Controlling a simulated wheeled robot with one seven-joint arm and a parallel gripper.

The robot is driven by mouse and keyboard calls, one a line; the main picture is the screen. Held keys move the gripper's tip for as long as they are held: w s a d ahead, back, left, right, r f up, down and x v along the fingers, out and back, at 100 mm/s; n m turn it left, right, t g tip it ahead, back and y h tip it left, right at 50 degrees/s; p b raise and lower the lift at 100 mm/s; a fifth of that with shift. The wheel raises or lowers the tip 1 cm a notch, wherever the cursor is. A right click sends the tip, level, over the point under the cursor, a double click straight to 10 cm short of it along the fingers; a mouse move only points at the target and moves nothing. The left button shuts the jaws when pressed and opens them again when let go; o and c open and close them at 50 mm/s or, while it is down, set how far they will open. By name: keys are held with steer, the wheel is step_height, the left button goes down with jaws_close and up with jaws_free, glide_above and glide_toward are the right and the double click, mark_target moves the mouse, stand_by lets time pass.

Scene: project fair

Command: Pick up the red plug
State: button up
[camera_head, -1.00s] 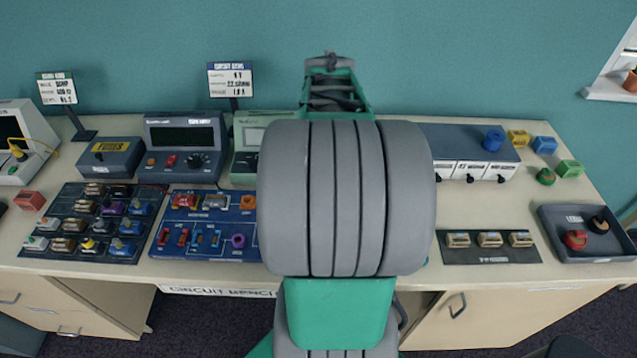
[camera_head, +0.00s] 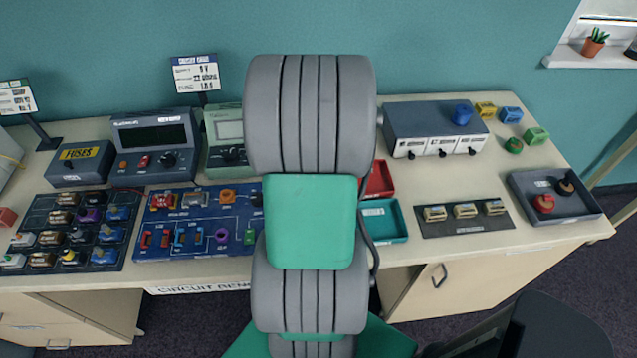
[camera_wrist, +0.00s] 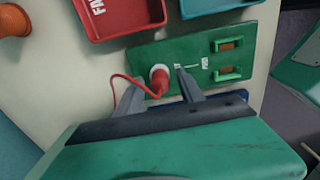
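The red plug (camera_wrist: 159,82) shows in the wrist view, set in a pale round socket on a green board (camera_wrist: 205,62). A thin red wire curls from it to the left. My gripper (camera_wrist: 157,87) is open, with one grey finger left of the plug and the other right of it. Gaps show between the fingers and the plug; I cannot tell how far the tips stand above the board. In the head view my arm hides the gripper and this plug.
A red tray (camera_wrist: 120,15) and a teal tray (camera_wrist: 215,5) lie beside the board. Two orange-brown parts sit on the board's right half. In the head view, a blue circuit panel (camera_head: 190,241) lies left of my arm and a grey tray (camera_head: 570,206) stands at the right.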

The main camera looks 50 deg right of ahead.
jaws_close()
stand_by(0.6)
